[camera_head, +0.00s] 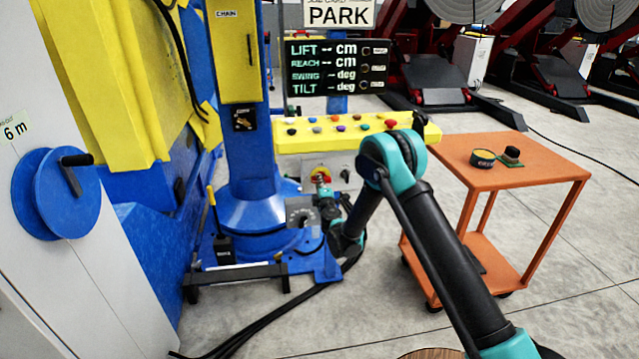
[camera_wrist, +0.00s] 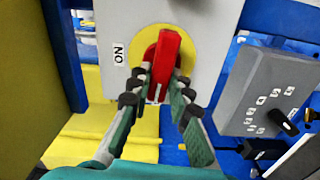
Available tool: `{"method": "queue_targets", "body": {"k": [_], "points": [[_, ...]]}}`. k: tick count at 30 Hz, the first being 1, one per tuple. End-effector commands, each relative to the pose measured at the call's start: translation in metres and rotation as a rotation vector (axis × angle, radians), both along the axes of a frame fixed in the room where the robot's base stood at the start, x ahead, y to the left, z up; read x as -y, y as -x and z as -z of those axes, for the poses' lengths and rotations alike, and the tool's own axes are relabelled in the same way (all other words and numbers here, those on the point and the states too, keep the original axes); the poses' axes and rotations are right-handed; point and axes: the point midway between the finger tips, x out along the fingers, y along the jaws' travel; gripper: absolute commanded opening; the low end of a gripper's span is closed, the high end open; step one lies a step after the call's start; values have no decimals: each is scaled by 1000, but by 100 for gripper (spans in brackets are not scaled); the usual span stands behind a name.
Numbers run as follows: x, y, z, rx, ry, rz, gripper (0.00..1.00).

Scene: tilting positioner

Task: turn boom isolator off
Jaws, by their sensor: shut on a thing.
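The boom isolator has a red handle (camera_wrist: 164,62) on a round yellow plate (camera_wrist: 138,57), mounted on a grey panel (camera_wrist: 215,18). In the wrist view the handle stands nearly upright. An "ON" label (camera_wrist: 118,53) is to its left, with its letters turned sideways. My gripper (camera_wrist: 160,94) has its fingers on both sides of the handle and is shut on it. In the head view the yellow isolator plate (camera_head: 320,173) shows below the button console, partly hidden by my gripper (camera_head: 322,187).
A grey box with a dark knob (camera_wrist: 265,95) sits close to the right of my fingers. Above is a yellow button console (camera_head: 345,132) and a display (camera_head: 336,66) with dashes for its readings. An orange cart (camera_head: 545,160) stands right of my arm. Dark cables (camera_head: 300,314) lie on the floor.

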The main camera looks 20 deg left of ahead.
Motion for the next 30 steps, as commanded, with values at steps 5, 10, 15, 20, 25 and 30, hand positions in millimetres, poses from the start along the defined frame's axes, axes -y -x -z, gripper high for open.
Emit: {"method": "queue_targets", "body": {"k": [5,10,15,20,25,30], "points": [[0,2,2,37,60,-2,0],[0,2,2,56,90,-2,0],[0,2,2,62,101,-2,0],[-1,2,2,62,101,-2,0],[-1,2,2,62,101,-2,21],[-1,1,2,62,101,-2,40]]}}
